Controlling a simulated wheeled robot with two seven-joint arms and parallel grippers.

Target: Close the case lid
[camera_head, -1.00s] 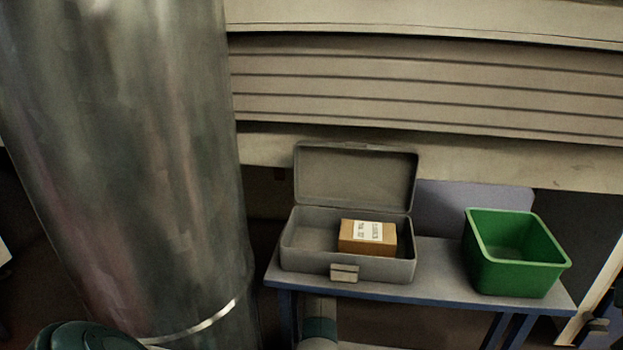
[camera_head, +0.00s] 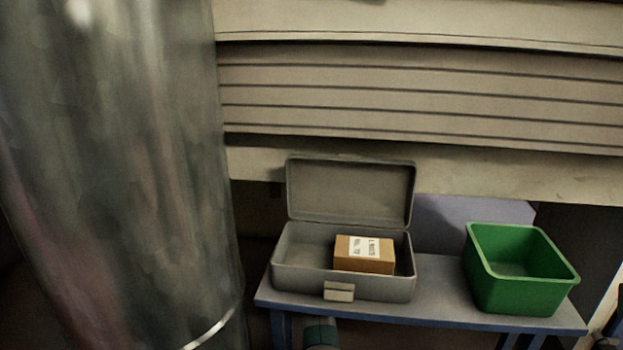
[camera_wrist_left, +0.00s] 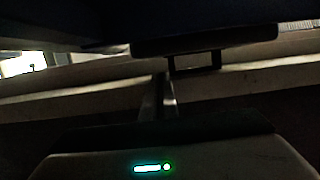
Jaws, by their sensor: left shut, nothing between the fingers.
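The grey case (camera_head: 296,284) stands on a bench with its lid (camera_head: 350,192) open, raised nearly upright at the back edge. A latch (camera_head: 339,291) sits on the case's front wall. A brown box (camera_head: 364,256) with a white label lies inside, right of the middle. In the left wrist view, my left gripper (camera_wrist_left: 160,98) shows as a narrow upright shape, shut and empty. That view is dark, and I cannot make out the case in it. The left fingers do not show in the head view.
A green bin (camera_head: 528,288) stands on the bench (camera_head: 440,306), right of the case, with a gap between. A large metal cylinder (camera_head: 120,180) fills the left side. Slatted beige panels (camera_head: 420,95) stretch above and behind the lid.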

